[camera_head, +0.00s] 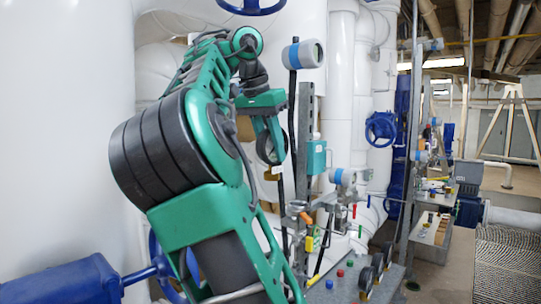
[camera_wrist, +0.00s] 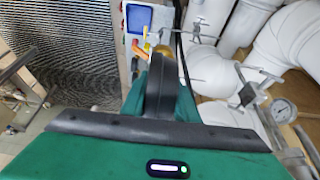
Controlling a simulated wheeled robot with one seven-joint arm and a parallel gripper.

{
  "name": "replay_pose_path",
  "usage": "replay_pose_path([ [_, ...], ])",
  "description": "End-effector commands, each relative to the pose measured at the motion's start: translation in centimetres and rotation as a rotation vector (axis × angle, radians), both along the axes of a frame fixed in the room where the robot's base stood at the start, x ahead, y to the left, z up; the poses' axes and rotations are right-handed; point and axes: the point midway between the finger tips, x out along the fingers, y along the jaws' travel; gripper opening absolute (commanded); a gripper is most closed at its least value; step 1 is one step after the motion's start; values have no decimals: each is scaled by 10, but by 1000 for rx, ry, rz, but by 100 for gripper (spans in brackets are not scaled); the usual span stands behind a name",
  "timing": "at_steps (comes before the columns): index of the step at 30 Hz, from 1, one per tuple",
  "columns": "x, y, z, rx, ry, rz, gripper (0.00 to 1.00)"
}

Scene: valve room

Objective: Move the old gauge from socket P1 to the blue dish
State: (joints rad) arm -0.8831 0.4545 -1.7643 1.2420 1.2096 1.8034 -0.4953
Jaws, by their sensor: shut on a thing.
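My gripper (camera_head: 268,125) is raised in front of the white pipes, fingers down. It is shut on a dark round gauge (camera_head: 266,150), which shows between the green fingers in the head view. In the wrist view the gauge (camera_wrist: 165,82) appears edge-on as a dark body, with a brass fitting (camera_wrist: 163,50) beyond it. The gauge is clear of the bench. A blue square surface in a pale frame (camera_wrist: 139,18) lies beyond it in the wrist view; I cannot tell if it is the blue dish. Socket P1 cannot be made out.
A grey bench (camera_head: 345,290) holds coloured caps and dark round gauges (camera_head: 366,280). A metal post (camera_head: 304,120) with a teal box (camera_head: 316,157) stands right of my gripper. Another dial gauge (camera_wrist: 283,110) sits among the pipes.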

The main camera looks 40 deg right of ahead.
Motion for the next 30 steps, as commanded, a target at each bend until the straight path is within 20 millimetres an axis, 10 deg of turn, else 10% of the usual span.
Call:
replay_pose_path([
  [10,0,1,1,-1,0,0,20],
  [30,-31,-1,1,-1,-1,0,11],
])
